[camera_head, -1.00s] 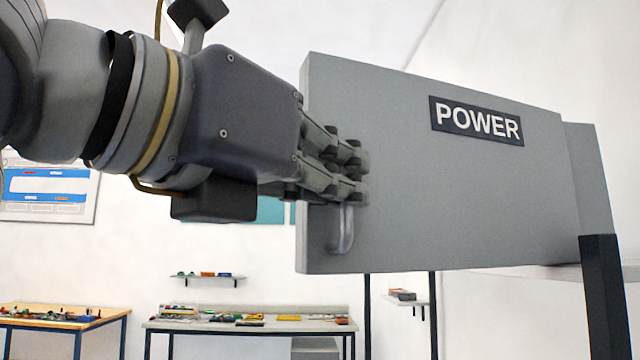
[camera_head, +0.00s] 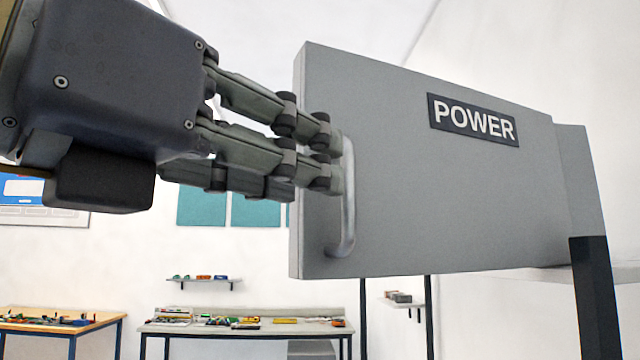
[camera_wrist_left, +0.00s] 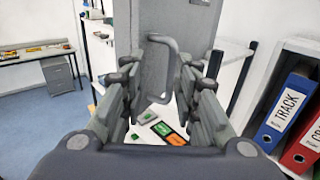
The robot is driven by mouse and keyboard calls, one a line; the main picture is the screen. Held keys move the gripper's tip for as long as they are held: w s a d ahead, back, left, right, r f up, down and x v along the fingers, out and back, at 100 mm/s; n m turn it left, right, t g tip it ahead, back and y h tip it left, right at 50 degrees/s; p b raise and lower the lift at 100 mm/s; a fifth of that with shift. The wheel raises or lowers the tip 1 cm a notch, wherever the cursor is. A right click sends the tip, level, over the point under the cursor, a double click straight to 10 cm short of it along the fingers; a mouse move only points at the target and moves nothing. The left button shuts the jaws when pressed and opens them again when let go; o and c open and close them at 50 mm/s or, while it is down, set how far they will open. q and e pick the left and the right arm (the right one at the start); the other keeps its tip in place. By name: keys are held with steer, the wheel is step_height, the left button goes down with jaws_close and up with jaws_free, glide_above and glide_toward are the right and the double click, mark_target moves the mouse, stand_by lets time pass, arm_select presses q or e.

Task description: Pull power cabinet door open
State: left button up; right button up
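The power cabinet door (camera_head: 450,190) is a grey panel with a dark POWER label (camera_head: 474,120). A curved metal handle (camera_head: 348,215) is on its left side. My left gripper (camera_head: 326,160) comes in from the left, its fingertips at the handle's upper part and hiding some of it. In the left wrist view the fingers (camera_wrist_left: 158,72) stand apart, open, and the handle (camera_wrist_left: 172,72) shows in the gap near the fingertips. I cannot tell whether they touch it. I see no gap between door and cabinet body (camera_head: 585,180). My right gripper is not in view.
A dark post (camera_head: 597,300) stands at the lower right in front of the cabinet. Workbenches (camera_head: 250,328) with small parts stand farther back. In the left wrist view, a shelf with blue (camera_wrist_left: 285,110) and red binders is at the right.

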arm_select(q)
steer(key=v, duration=0.6)
steer(key=shift+s+a, duration=0.25)
steer(key=shift+f, duration=0.1)
